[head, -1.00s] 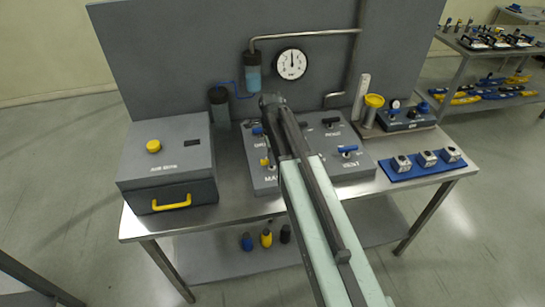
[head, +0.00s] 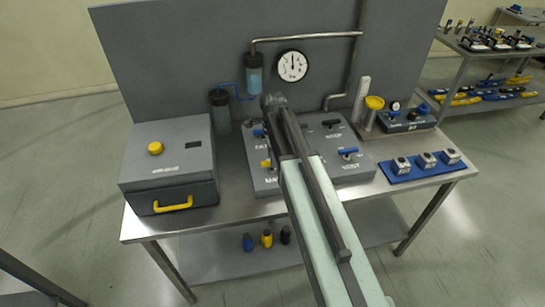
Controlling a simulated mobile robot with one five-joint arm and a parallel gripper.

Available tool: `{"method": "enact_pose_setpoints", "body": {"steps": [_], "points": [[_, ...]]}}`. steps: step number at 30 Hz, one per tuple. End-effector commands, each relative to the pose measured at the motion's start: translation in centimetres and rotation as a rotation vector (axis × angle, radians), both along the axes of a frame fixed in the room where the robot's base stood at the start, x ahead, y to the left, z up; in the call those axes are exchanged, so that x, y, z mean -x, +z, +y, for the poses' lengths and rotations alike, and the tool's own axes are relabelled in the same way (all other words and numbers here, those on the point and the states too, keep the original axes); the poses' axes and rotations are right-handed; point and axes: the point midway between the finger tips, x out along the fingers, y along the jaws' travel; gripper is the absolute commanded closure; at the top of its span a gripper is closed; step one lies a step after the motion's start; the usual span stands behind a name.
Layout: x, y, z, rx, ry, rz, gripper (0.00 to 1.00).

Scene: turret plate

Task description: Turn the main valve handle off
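The valve panel (head: 256,181) is a grey box in the middle of the metal bench. Its front left label begins "MA", and a small yellow handle (head: 265,163) shows just above it, partly hidden by my arm. A blue handle (head: 258,133) sits behind it at the panel's back left. A black handle (head: 331,123) is at the back right, and a blue handle (head: 348,151) sits above the "VENT" label. My arm reaches over the panel's middle. The end of my arm is at the panel's back edge; its fingers cannot be made out.
A grey box (head: 165,155) with a yellow button and yellow front handle stands at left. A round gauge (head: 292,66) and pipes are on the upright backboard (head: 170,60). A blue tray (head: 420,174) with metal blocks lies at right. Bottles stand on the lower shelf.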

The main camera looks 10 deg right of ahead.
Motion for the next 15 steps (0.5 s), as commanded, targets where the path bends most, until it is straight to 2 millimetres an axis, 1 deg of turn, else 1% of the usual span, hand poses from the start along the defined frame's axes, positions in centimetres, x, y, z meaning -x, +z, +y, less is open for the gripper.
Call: {"method": "enact_pose_setpoints", "body": {"steps": [1,6,9,12,15], "points": [[0.0,1.5,0.0,0.000,0.000,0.000,0.62],[0.0,4.8,0.0,0.000,0.000,0.000,0.62],[0.0,6.3,0.0,0.000,0.000,0.000,0.62],[0.0,6.9,0.0,0.000,0.000,0.000,0.62],[0.0,6.8,0.0,0.000,0.000,0.000,0.62]]}}
